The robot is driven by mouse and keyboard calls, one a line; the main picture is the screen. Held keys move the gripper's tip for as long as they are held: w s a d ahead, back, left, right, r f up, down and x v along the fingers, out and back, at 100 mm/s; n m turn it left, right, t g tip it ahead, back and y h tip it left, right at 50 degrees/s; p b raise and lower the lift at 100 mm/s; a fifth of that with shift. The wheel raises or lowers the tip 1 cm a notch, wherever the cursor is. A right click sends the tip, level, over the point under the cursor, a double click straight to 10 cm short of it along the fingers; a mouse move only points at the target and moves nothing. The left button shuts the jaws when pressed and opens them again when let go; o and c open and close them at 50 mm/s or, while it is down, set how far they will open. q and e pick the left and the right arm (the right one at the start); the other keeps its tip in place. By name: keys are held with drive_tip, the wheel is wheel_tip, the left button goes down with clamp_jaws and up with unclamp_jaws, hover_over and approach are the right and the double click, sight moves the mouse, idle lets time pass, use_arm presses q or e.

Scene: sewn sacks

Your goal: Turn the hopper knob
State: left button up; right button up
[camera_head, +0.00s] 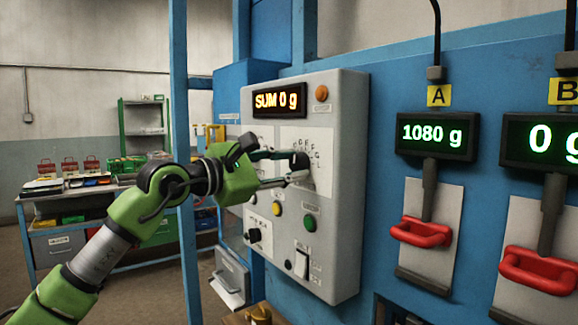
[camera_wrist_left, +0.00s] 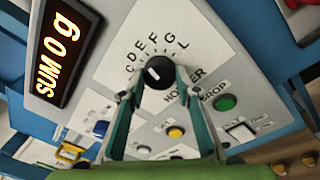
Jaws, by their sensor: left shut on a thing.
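The black hopper knob (camera_wrist_left: 159,72) sits on a white dial plate (camera_wrist_left: 125,50) with the letters C, D, E, F, G and L printed around it. A short white mark shows on the knob's face; I cannot tell surely which letter it points to. My left gripper (camera_wrist_left: 158,86) is shut on the knob, one finger on each side. In the head view the left gripper (camera_head: 297,168) reaches the knob (camera_head: 301,160) from the left, partly covering the dial plate (camera_head: 318,150). My right gripper is not in view.
A blue post stands left.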

use_arm(q)
drive_tip(key=n+b, duration=0.1)
drive_tip(key=n, duration=0.3)
drive_tip(key=n+g, duration=0.1)
drive_tip(key=n, duration=0.4)
drive_tip(key=shift+r+n, duration=0.15)
drive_tip(key=shift+n, duration=0.15)
drive_tip(key=n, duration=0.4)
drive_tip(key=shift+r+n+g, duration=0.1)
drive_tip(key=shift+n+g, duration=0.3)
drive_tip(key=shift+n+g+p, duration=0.3)
drive_tip(key=shift+n+p, duration=0.15)
drive_tip(key=shift+n, duration=1.55)
drive_tip(key=o, duration=1.1)
drive_tip(key=shift+a, duration=0.1)
drive_tip(key=v, duration=1.1)
drive_tip(key=shift+s+a, duration=0.15)
drive_tip(key=shift+a, duration=0.25)
